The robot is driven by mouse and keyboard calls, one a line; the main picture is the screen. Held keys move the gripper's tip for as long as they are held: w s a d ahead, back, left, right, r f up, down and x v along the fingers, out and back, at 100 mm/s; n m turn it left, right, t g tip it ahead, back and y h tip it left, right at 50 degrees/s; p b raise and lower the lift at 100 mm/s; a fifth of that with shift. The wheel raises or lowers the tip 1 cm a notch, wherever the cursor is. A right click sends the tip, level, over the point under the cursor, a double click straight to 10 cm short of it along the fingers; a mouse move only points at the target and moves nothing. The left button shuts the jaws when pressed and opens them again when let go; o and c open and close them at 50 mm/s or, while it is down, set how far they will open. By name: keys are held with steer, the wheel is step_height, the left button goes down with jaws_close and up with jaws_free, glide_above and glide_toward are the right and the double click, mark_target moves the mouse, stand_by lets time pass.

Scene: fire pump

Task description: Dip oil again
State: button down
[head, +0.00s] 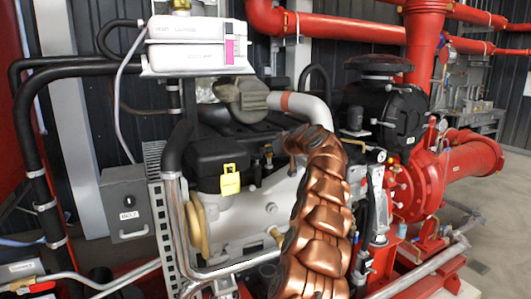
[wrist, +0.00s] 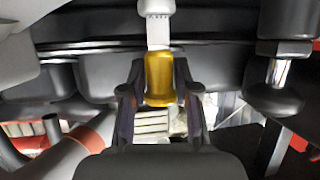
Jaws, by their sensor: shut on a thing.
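In the wrist view my gripper (wrist: 160,88) is shut on a gold-yellow handle (wrist: 160,75), with one dark finger on each side of it. The handle looks like the oil dipstick's grip. A pale stem (wrist: 158,30) runs up from it toward the top of the picture. I cannot tell whether the stem is in a tube, and no oil shows. The gripper and the held handle cannot be made out in the head view. The engine (head: 255,215) fills the middle of that view.
A grey pipe with an orange ring (wrist: 88,138) lies at lower left of the wrist view. A dark cylinder with a metal neck (wrist: 275,88) is at right. In the head view, white tanks (head: 195,45), a grey box (head: 127,205) and red piping (head: 425,45) surround the engine.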

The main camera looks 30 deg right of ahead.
mark_target(271, 157)
steer(key=shift+f+b, duration=1.05)
steer(key=shift+f, duration=0.4)
steer(key=c, duration=0.9)
jaws_free()
steer(key=shift+c, duration=0.2)
steer(key=shift+r, duration=0.1)
steer(key=shift+s+r, duration=0.2)
steer(key=shift+s, duration=0.2)
steer(key=v, duration=1.1)
